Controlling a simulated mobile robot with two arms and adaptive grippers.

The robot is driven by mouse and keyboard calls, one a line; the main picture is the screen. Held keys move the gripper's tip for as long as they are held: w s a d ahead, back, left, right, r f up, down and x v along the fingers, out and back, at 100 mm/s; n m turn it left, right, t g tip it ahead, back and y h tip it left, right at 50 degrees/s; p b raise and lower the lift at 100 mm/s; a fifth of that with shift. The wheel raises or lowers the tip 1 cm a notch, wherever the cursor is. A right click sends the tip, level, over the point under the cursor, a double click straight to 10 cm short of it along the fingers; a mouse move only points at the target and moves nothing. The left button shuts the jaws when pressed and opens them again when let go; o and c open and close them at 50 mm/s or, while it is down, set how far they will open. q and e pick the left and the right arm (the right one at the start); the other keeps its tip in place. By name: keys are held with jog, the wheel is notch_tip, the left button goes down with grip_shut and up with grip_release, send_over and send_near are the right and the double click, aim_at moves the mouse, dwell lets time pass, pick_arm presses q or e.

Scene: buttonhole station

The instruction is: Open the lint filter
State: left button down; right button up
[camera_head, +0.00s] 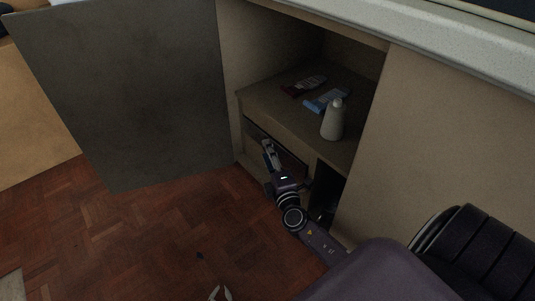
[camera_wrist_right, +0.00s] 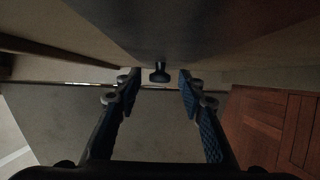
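My right gripper (camera_head: 267,150) reaches into the low cabinet, at the front under its shelf. In the right wrist view my right gripper (camera_wrist_right: 158,82) is open, with a blue-padded finger on each side. A small dark knob (camera_wrist_right: 159,73) sits between the fingertips, with a gap visible on both sides. The knob stands out from a brownish panel (camera_wrist_right: 205,35), which I take to be the lint filter front. In the head view the arm and gripper hide the knob, and no separate filter part can be made out.
The cabinet door (camera_head: 130,95) stands open at the left. On the shelf (camera_head: 285,118) are a pale bottle (camera_head: 333,122), a blue packet (camera_head: 322,101) and a dark red packet (camera_head: 303,86). The floor (camera_head: 150,235) is mostly clear.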

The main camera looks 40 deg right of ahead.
jog(key=shift+w+d, duration=0.1)
jog(key=shift+w, duration=0.2)
grip_shut()
